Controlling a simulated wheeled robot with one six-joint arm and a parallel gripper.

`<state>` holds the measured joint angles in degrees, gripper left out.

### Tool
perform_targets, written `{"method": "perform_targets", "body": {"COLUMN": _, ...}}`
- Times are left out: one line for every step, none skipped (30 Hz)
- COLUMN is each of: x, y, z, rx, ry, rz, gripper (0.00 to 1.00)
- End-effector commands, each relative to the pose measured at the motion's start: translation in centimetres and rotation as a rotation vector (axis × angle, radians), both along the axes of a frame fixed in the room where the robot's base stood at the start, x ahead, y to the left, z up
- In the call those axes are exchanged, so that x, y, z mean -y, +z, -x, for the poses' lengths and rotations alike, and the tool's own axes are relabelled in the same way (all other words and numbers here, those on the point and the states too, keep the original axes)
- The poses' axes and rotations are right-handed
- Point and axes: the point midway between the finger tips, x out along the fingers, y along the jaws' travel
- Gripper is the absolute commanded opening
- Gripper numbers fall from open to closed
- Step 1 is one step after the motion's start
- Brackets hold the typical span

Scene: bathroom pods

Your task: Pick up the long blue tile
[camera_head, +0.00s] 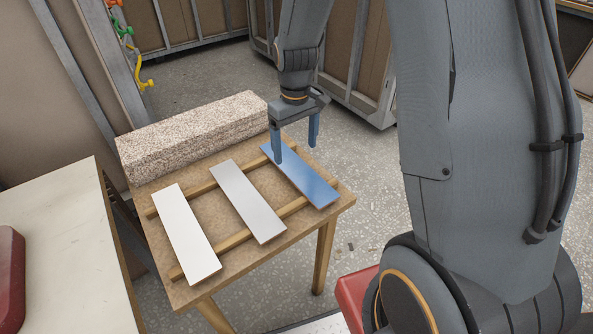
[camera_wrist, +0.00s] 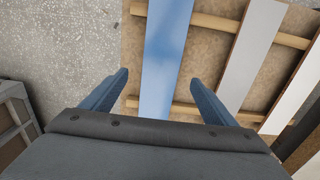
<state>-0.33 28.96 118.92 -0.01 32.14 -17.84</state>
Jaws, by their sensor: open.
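The long blue tile (camera_head: 302,178) lies at the right end of a row of tiles, across two wooden battens on a small table. In the wrist view the blue tile (camera_wrist: 166,55) runs up and down between my fingers. My gripper (camera_head: 296,148) is open and empty over the tile's far end, one finger on each side in the picture. It also shows in the wrist view (camera_wrist: 158,82). Whether the fingertips reach down to the tile's level, I cannot tell. A grey tile (camera_head: 247,201) and a white tile (camera_head: 185,234) lie to the left.
A speckled stone-like block (camera_head: 192,135) stands along the back of the wooden table (camera_head: 330,212). A pale worktop (camera_head: 60,245) with a red object (camera_head: 10,280) is at left. Panelled frames (camera_head: 350,65) stand behind.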

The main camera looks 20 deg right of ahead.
Motion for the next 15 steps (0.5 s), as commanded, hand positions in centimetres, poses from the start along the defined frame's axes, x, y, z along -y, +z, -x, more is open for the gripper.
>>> {"method": "perform_targets", "body": {"x": 0.0, "y": -0.4, "z": 0.1, "rx": -0.002, "ry": -0.001, "rz": 0.000, "gripper": 0.80}}
{"method": "perform_targets", "body": {"x": 0.1, "y": -0.7, "z": 0.1, "rx": -0.002, "ry": -0.002, "rz": 0.000, "gripper": 0.80}}
{"method": "perform_targets", "body": {"x": 0.1, "y": -1.0, "z": 0.2, "rx": -0.002, "ry": -0.002, "rz": 0.000, "gripper": 0.80}}
{"method": "perform_targets", "body": {"x": 0.1, "y": -1.3, "z": 0.3, "rx": -0.002, "ry": -0.002, "rz": 0.000, "gripper": 0.80}}
{"method": "perform_targets", "body": {"x": 0.1, "y": -1.7, "z": 0.4, "rx": -0.003, "ry": -0.003, "rz": 0.000, "gripper": 0.80}}
{"method": "perform_targets", "body": {"x": 0.1, "y": -2.2, "z": 0.5, "rx": -0.004, "ry": -0.003, "rz": 0.000, "gripper": 0.80}}
{"method": "perform_targets", "body": {"x": 0.1, "y": -2.6, "z": 0.5, "rx": -0.004, "ry": -0.003, "rz": 0.000, "gripper": 0.80}}
{"method": "perform_targets", "body": {"x": 0.1, "y": -3.1, "z": 0.6, "rx": -0.004, "ry": -0.003, "rz": 0.000, "gripper": 0.80}}
{"method": "perform_targets", "body": {"x": 0.0, "y": -3.6, "z": 0.7, "rx": -0.004, "ry": -0.003, "rz": 0.000, "gripper": 0.80}}
{"method": "perform_targets", "body": {"x": 0.0, "y": -4.0, "z": 0.7, "rx": -0.003, "ry": -0.003, "rz": 0.000, "gripper": 0.80}}
{"method": "perform_targets", "body": {"x": 0.0, "y": -4.4, "z": 0.6, "rx": -0.003, "ry": -0.003, "rz": 0.000, "gripper": 0.80}}
{"method": "perform_targets", "body": {"x": 0.0, "y": -4.8, "z": 0.6, "rx": -0.002, "ry": -0.003, "rz": 0.000, "gripper": 0.80}}
{"method": "perform_targets", "body": {"x": 0.0, "y": -5.1, "z": 0.6, "rx": -0.002, "ry": -0.003, "rz": 0.000, "gripper": 0.80}}
{"method": "perform_targets", "body": {"x": 0.0, "y": -5.3, "z": 0.6, "rx": -0.001, "ry": -0.003, "rz": 0.000, "gripper": 0.80}}
{"method": "perform_targets", "body": {"x": 0.0, "y": -5.4, "z": 0.6, "rx": -0.001, "ry": -0.003, "rz": 0.000, "gripper": 0.80}}
